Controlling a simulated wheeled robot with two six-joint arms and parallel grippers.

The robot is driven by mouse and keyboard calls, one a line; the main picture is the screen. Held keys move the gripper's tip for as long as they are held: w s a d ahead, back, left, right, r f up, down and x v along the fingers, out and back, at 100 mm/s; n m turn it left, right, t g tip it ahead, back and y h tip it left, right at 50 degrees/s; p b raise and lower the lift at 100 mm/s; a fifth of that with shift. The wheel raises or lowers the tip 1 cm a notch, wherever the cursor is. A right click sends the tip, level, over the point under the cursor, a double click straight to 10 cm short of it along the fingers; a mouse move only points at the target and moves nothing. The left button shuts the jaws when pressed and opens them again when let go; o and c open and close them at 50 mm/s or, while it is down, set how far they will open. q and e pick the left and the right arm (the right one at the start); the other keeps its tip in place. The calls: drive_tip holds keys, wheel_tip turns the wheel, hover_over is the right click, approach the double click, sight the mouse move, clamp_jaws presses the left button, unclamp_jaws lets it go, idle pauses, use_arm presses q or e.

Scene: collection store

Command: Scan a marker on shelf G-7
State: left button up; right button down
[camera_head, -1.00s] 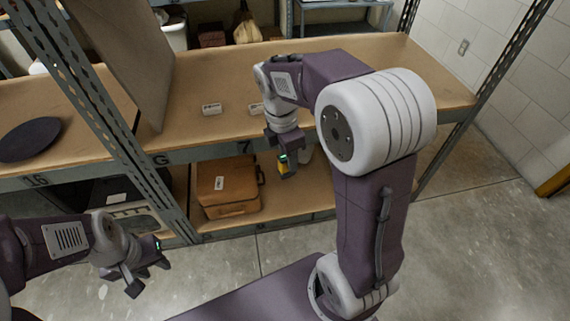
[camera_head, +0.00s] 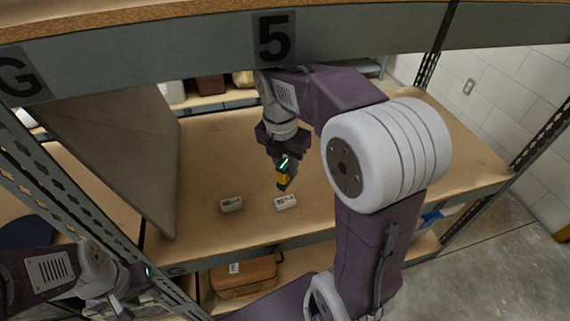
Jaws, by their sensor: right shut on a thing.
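Two small white markers with dark print lie on the brown board of the lower shelf (camera_head: 215,160): a left marker (camera_head: 231,205) and a right marker (camera_head: 286,203). My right gripper (camera_head: 284,162) is shut on a yellow and black scanner (camera_head: 283,182), with a green light showing at the jaws. The scanner points down, above and just behind the right marker, apart from it. The number on this shelf's edge is hard to read now. My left gripper (camera_head: 130,292) is at the lower left by the upright, its fingers apart and empty.
An upper shelf edge (camera_head: 340,40) labelled G and 5 crosses above my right arm. A large brown panel (camera_head: 115,150) leans at the left of the shelf. A brown case (camera_head: 245,275) sits below. Free floor (camera_head: 490,240) lies at the right.

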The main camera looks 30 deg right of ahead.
drive_tip(key=shift+w, duration=0.1)
drive_tip(key=b, duration=0.7)
hover_over(285, 202)
drive_tip(key=w, duration=0.1)
drive_tip(key=f, duration=0.6)
drive_tip(key=shift+d, duration=0.35)
drive_tip(key=shift+f, duration=0.45)
drive_tip(key=shift+s, duration=0.1)
idle(1.4)
drive_tip(key=shift+p, duration=0.35)
